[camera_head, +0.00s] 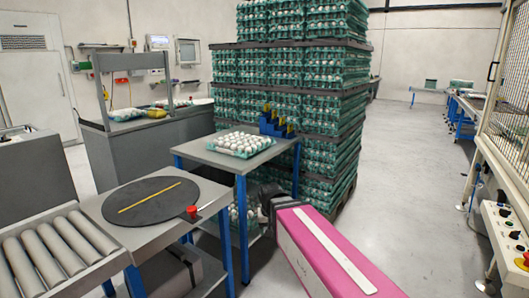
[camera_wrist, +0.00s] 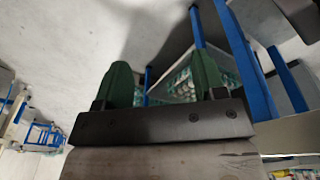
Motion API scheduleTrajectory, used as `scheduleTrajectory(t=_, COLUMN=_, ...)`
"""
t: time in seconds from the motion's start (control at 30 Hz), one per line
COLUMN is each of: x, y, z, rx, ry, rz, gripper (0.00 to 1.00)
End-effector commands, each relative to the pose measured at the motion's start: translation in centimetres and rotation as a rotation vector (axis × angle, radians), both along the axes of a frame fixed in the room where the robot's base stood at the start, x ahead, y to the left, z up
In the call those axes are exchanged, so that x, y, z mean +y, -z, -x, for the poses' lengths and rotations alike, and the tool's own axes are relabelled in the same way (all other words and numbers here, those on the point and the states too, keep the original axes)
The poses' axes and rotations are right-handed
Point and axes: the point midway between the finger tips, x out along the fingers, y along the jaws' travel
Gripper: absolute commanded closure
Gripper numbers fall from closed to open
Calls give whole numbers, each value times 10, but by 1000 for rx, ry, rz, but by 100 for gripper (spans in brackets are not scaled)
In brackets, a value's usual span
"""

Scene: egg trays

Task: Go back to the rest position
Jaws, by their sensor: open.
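My gripper (camera_wrist: 162,75) shows in the wrist view with its two green fingers apart and nothing between them. The floor, blue table legs and part of an egg stack show beyond it. In the head view my pink and white arm reaches up from the bottom right, its dark end near the blue-legged table. The fingers cannot be made out there. A teal tray (camera_head: 243,155) full of white eggs lies flat on the grey table (camera_head: 197,155), above and left of my arm's end.
A tall stack of teal egg trays (camera_head: 290,101) stands behind the table. A blue and yellow item (camera_head: 269,124) sits at the table's back corner. A round dark plate (camera_head: 150,212) and roller conveyor (camera_head: 48,250) are at left. A control panel (camera_head: 508,234) stands at right, with clear floor between.

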Motion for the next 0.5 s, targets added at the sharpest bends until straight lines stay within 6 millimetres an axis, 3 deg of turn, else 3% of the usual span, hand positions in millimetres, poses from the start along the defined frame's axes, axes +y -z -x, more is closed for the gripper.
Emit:
scheduleTrajectory(t=0.03, x=-21, y=14, z=4, rx=18, ry=14, rz=0, gripper=36)
scheduleTrajectory(t=0.3, x=-111, y=75, z=26, rx=94, ry=60, rz=-19, gripper=36)
scheduleTrajectory(t=0.5, x=-152, y=104, z=44, rx=130, ry=83, rz=-37, gripper=36)
